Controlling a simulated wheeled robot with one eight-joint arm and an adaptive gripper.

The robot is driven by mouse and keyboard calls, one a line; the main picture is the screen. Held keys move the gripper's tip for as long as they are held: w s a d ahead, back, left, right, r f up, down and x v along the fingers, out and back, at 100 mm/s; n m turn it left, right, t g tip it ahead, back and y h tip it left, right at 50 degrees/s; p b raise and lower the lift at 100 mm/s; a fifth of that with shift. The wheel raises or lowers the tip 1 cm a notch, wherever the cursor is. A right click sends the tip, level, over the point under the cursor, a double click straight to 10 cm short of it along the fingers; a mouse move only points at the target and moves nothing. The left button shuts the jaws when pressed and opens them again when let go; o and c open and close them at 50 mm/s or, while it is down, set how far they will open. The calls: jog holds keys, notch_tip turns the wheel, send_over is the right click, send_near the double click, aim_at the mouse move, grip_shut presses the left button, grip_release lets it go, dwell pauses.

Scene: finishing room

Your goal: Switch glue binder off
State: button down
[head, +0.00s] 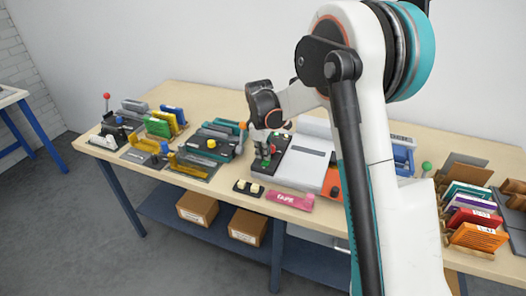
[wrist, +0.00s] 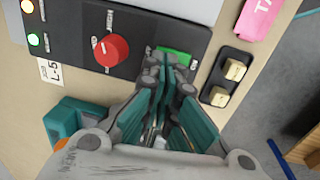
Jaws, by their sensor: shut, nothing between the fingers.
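A light grey and white machine (head: 305,160) with a dark control panel stands mid-table; I take it for the glue binder, though no readable name shows. Contact cannot be told.
A black block with two cream rockers (wrist: 228,82) lies beside the panel, near a pink tape item (head: 289,201). A teal machine (head: 216,141) stands close on the left. Coloured books (head: 474,220) sit in a rack at right. The table's front edge is near.

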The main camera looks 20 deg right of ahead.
jog(key=shift+f, duration=0.1)
jog(key=shift+w+d+f, duration=0.1)
jog(key=shift+f, duration=0.2)
dwell(0.3)
jog(key=shift+s+a+r, duration=0.15)
jog(key=shift+s+a, duration=0.4)
jog(key=shift+s, duration=0.1)
jog(key=shift+r, duration=0.15)
notch_tip(320, 180, up, 14)
jog(key=s+p, duration=0.1)
jog(key=p, duration=0.4)
jog(key=shift+s+a+f, duration=0.2)
jog(key=shift+a, duration=0.25)
